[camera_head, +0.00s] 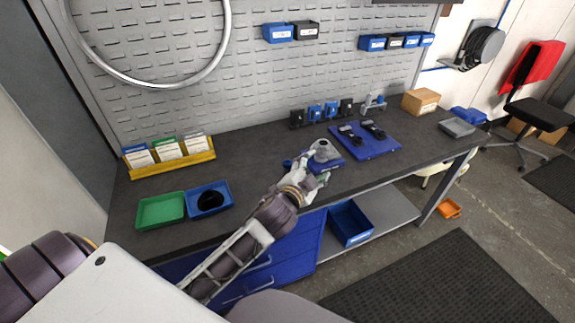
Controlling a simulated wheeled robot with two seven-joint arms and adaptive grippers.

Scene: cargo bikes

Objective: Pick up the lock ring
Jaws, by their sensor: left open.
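I cannot say for certain which thing is the lock ring. A small grey rounded piece (324,149) stands over a blue pad or block near the middle of the bench, just beyond my left gripper (315,166). A black round item (210,200) lies in a blue tray (226,186) to the left. My left gripper is open, low over the front part of the bench and right by the grey piece. Its fingers are small and partly merge with the piece, so contact cannot be told. My right gripper is not in view.
The dark bench (250,150) carries a green tray (160,210), a yellow card rack (172,160), a blue mat (378,148) with black items, and a cardboard box (420,101). A pegboard (170,70) rises behind. Bare bench lies between the trays and the gripper.

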